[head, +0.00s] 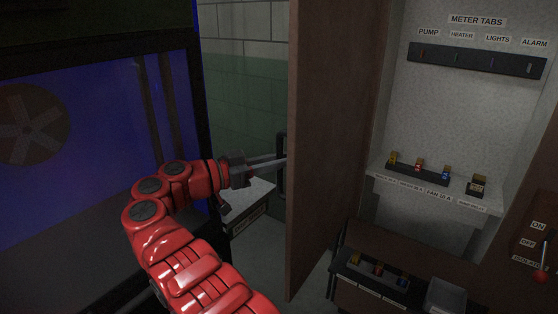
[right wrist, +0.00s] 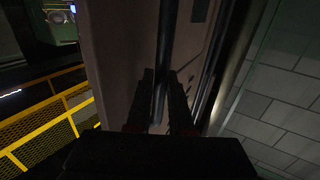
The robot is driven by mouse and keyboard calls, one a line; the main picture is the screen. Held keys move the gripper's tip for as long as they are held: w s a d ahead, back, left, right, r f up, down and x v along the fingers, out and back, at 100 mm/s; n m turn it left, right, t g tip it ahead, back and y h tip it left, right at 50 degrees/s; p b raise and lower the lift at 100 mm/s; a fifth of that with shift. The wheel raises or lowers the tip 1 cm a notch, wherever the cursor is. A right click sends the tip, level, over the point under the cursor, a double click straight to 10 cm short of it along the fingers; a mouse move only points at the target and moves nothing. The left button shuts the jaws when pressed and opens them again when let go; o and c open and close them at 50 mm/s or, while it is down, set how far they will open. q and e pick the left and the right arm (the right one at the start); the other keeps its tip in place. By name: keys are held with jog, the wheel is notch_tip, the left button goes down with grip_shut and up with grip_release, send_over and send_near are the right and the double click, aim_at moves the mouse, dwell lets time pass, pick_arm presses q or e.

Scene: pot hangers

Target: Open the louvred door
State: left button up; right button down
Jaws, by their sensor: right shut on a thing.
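A brown door panel (head: 328,130) stands swung out, its near edge towards me; no louvres show on this face. It also fills the middle of the right wrist view (right wrist: 118,55). A black upright bar handle (head: 281,180) is on its far face, partly hidden by the door edge. My right gripper (head: 276,163), on the red arm, reaches to this handle at the door's left edge. In the right wrist view its dark fingers (right wrist: 160,85) lie either side of the handle (right wrist: 165,45) and are shut on it. My left gripper is not in view.
The opened cabinet (head: 455,115) at right has a labelled hook rail (head: 474,60) and a shelf with coloured tabs (head: 430,180). A blue-lit dark-framed window (head: 90,150) stands left, close to my arm. A yellow mesh rail (right wrist: 50,118) is left in the wrist view.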

jog(key=c, duration=1.2)
grip_release()
jog(key=shift+d, duration=0.15)
jog(key=o, duration=0.4)
jog(key=shift+w+d, duration=0.1)
